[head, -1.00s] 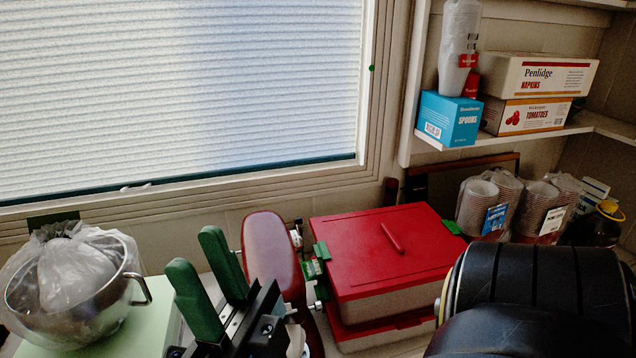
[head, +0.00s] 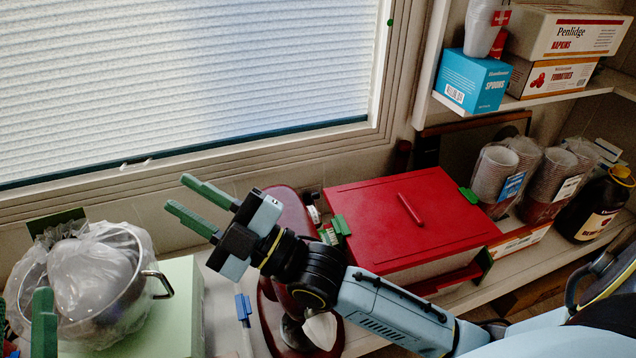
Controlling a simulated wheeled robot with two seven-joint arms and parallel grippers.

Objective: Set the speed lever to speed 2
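A dark red stand mixer (head: 292,207) stands behind my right arm. Its head shows above the arm and its red base below, with a pale beater (head: 320,330) beside it. The arm hides its middle, and I cannot make out the speed lever or its setting. My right gripper (head: 178,195) is in front of and left of the mixer head, fingers pointing left, spread apart with nothing between them. My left gripper (head: 43,308) is at the lower left corner, mostly cut off; one green finger shows clearly.
A red-lidded box (head: 400,215) stands right of the mixer. Wrapped cups (head: 495,175) and a dark jar (head: 597,205) are farther right. A blue-clipped item (head: 243,308) lies left of the mixer base.

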